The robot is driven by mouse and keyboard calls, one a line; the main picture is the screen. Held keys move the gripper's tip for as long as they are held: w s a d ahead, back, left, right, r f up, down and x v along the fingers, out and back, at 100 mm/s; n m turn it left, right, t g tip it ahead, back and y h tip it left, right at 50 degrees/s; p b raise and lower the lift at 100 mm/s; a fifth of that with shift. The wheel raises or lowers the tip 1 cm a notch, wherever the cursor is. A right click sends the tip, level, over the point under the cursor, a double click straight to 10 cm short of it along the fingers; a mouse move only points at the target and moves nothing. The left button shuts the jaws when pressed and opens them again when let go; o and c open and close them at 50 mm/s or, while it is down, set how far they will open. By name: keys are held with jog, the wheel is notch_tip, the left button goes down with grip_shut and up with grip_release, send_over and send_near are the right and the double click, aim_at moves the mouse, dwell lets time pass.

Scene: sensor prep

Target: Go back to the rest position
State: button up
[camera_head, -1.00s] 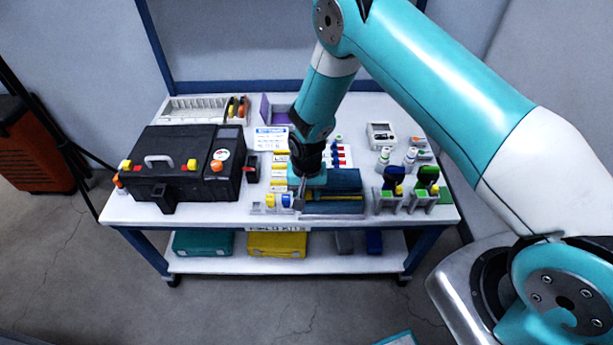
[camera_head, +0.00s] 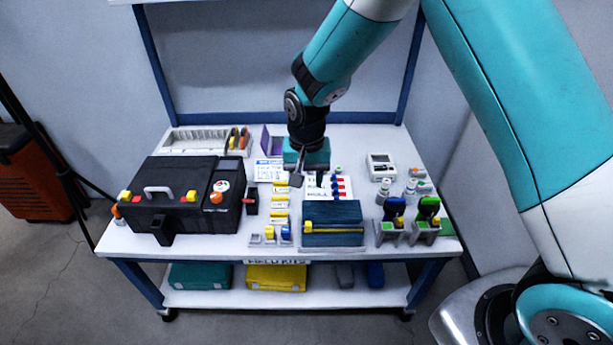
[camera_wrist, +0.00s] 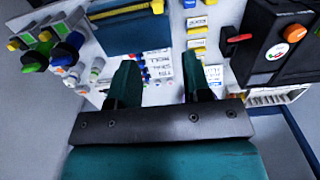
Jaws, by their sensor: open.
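My gripper (camera_head: 309,178) is above the back middle of the white workbench (camera_head: 118,238), behind the teal box (camera_head: 332,213). In the wrist view my gripper (camera_wrist: 158,85) shows two dark green fingers spread apart with nothing between them. Below the fingers is a white card with printed text (camera_wrist: 160,66), partly hidden by the left finger. The teal box also shows at the top of the wrist view (camera_wrist: 130,33).
A black case (camera_head: 185,195) stands at the left of the bench. Green and blue-handled items in grey stands (camera_head: 408,228) are at the right. A white tray (camera_head: 190,141) and a purple holder (camera_head: 271,141) are at the back. A blue frame rises behind.

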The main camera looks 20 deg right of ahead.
dwell(0.3)
jog(key=s+a+r+n+y+p, duration=0.1)
jog(key=s+r+n, duration=0.2)
jog(key=s+r, duration=0.45)
jog(key=s+a+r+n+y+p, duration=0.15)
jog(key=s+r, duration=0.25)
jog(key=r, duration=0.6)
jog(key=s+r+n+y, duration=0.1)
jog(key=s+r+n, duration=0.2)
jog(key=s, duration=0.4)
jog(key=s+r+n, duration=0.3)
jog(key=s, duration=0.4)
jog(key=shift+s+d+r+y, duration=0.2)
jog(key=shift+s+d+y, duration=0.05)
jog(key=shift+y, duration=0.1)
